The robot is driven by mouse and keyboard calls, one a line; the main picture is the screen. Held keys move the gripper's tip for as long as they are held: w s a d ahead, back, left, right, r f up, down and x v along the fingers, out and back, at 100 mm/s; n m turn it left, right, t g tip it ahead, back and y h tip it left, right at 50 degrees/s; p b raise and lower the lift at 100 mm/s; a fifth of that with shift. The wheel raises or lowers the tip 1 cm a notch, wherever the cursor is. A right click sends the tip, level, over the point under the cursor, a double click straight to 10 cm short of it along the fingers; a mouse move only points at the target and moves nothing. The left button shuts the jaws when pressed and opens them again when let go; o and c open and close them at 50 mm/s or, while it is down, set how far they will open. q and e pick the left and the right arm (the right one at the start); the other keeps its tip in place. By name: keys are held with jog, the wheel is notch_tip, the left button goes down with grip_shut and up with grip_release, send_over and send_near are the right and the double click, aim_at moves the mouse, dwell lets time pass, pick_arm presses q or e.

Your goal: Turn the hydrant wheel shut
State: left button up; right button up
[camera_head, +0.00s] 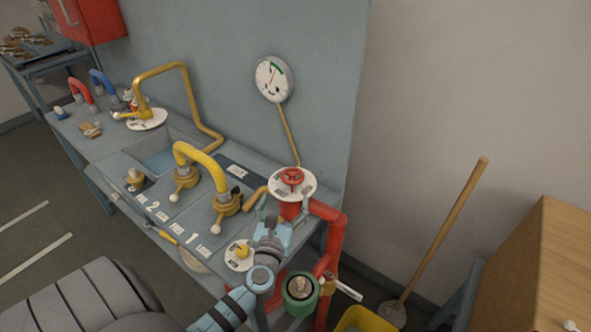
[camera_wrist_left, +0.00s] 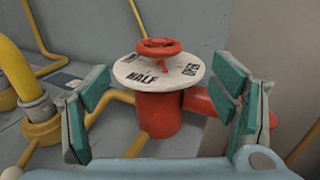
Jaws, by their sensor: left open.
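The red hydrant wheel (camera_head: 291,176) sits on top of a round white dial plate (camera_head: 309,184) at the right end of the bench. In the left wrist view the wheel (camera_wrist_left: 158,47) is above the dial plate (camera_wrist_left: 190,72), whose front reads "HALF", on a thick red hydrant post (camera_wrist_left: 155,118). My left gripper (camera_head: 284,208) is open, just in front of the hydrant. In the wrist view its teal-padded fingers stand wide apart left and right of the post, nearer the camera; no contact with the wheel shows. My right gripper is not in view.
A round gauge (camera_head: 273,79) hangs on the wall behind. Yellow pipes (camera_head: 200,160) and small valves stand on the bench to the left. A red pipe (camera_head: 335,240) bends down right of the hydrant. A yellow bucket (camera_head: 368,320) and a leaning broom (camera_head: 440,235) stand at the right.

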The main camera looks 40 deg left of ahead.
aim_at(292, 174)
pick_arm(q)
jog(key=x, duration=0.6)
jog(key=shift+a+r+b, duration=0.15)
jog(key=shift+a+b, duration=0.15)
jog(key=shift+b, duration=0.05)
jog(key=b+x, duration=0.1)
jog(key=x, duration=0.4)
jog(key=shift+w+d, duration=0.15)
jog(key=shift+w, duration=0.05)
jog(key=shift+s, duration=0.2)
jog(key=c, duration=1.2)
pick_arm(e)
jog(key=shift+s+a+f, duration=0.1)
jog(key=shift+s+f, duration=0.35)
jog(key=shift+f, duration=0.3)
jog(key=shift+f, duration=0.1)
